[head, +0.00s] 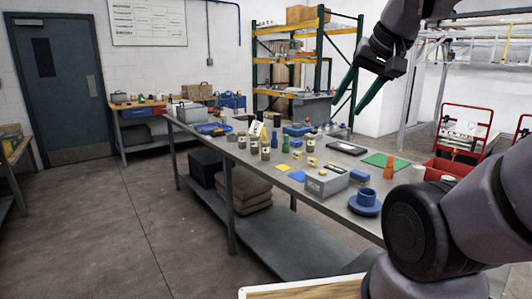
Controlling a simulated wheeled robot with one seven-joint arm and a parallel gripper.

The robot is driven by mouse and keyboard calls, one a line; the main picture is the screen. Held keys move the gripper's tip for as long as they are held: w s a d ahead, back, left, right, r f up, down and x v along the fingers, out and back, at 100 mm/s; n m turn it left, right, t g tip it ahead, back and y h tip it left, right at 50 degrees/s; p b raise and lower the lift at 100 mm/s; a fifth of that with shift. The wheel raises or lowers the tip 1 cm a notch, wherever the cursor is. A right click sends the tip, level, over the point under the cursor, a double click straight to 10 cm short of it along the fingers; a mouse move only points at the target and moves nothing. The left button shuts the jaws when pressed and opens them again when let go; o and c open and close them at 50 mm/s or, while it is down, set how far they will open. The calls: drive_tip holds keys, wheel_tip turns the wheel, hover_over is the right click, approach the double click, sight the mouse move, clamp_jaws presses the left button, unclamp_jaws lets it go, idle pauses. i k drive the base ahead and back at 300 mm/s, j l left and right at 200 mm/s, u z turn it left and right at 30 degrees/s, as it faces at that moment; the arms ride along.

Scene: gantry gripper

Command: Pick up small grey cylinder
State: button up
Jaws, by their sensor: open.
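My gripper (347,110) is in the upper right of the head view, its two long green fingers spread apart and pointing down. It appears empty, and the fingertips show against the background above the workbench. The long grey workbench (262,195) runs from the back left to the right front, with many small objects on its top. I cannot pick out the small grey cylinder with certainty among them; the objects are small and crowded.
On the bench are a grey box (326,181), a blue cup on a saucer (365,201), an orange cylinder (388,170), a green mat (378,160) and several jars. A red bin (446,168) is at the right. The floor (100,225) at left is clear.

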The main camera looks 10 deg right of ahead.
sight(265, 145)
drive_tip(key=i+u, duration=0.35)
drive_tip(key=i, duration=0.35)
drive_tip(key=i+l+u, duration=0.1)
drive_tip(key=i+u, duration=0.3)
drive_tip(key=i, duration=0.3)
